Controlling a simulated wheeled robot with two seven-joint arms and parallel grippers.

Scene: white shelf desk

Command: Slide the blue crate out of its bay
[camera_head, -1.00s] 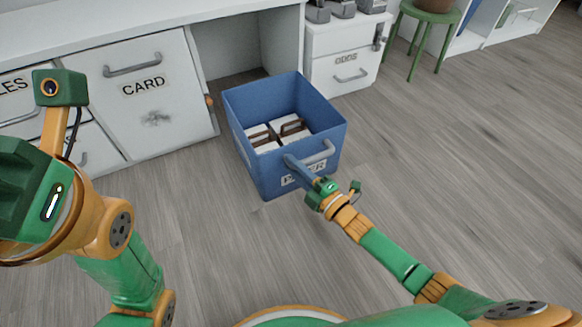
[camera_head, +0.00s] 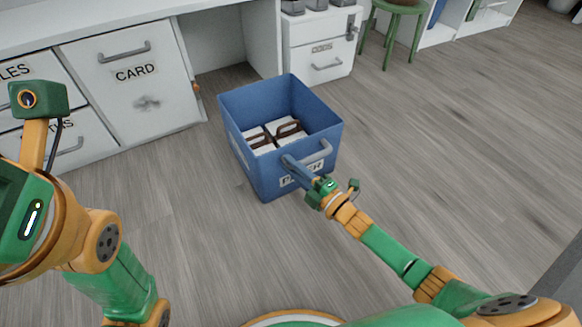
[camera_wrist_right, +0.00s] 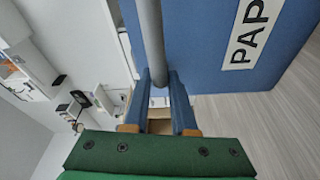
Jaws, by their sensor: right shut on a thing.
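The blue crate (camera_head: 262,172) stands on the floor in front of the desk's open bay (camera_head: 225,85), clear of it. It has a grey bar handle and a partly covered label on its front. White blocks with brown handles (camera_head: 284,130) lie inside it. My right gripper (camera_head: 294,163) is shut on the grey handle (camera_wrist_right: 151,45) at the crate's front; in the right wrist view its blue fingers (camera_wrist_right: 160,95) sit either side of the bar. My left arm is at the left of the head view; its fingertips are not in view.
The white desk with a CARD door (camera_head: 136,80) stands at the left of the bay. A white drawer unit (camera_head: 318,50) stands at its right. A green stool (camera_head: 396,25) is farther right. The grey wood floor (camera_head: 430,150) at the right is open.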

